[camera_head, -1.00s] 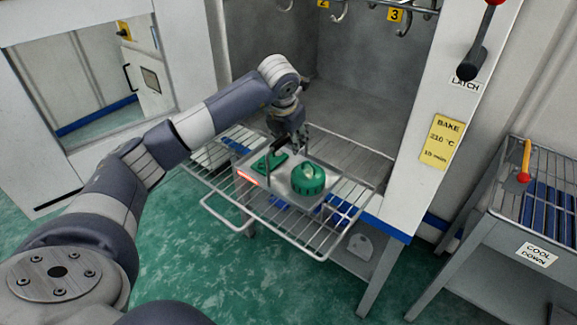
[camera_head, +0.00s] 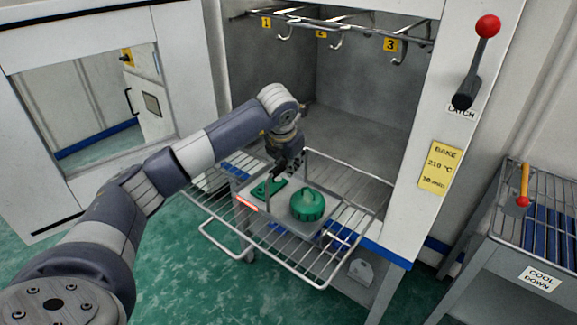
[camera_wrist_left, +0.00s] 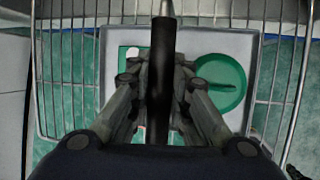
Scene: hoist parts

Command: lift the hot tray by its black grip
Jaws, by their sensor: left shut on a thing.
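The hot tray (camera_head: 283,210) is a flat grey plate on the pulled-out wire rack; a red-lit mark shows at its left edge. It carries a round green part (camera_head: 307,204) and a flatter green part (camera_head: 269,188). In the left wrist view the tray (camera_wrist_left: 215,42) lies below the fingers, with the round green part (camera_wrist_left: 219,82) at right. My left gripper (camera_head: 282,170) is above the tray, pointing down. In the wrist view its fingers are shut on the upright black grip (camera_wrist_left: 162,70). Any gap under the tray is hard to tell. My right gripper is out of view.
The wire rack (camera_head: 322,284) sticks out of the open oven chamber (camera_head: 355,135). Numbered hooks (camera_head: 340,42) hang above. A red-knobbed latch lever (camera_head: 476,62) is on the right post. A cool-down rack table (camera_head: 500,255) stands at right, with a red-and-yellow handle (camera_head: 524,186).

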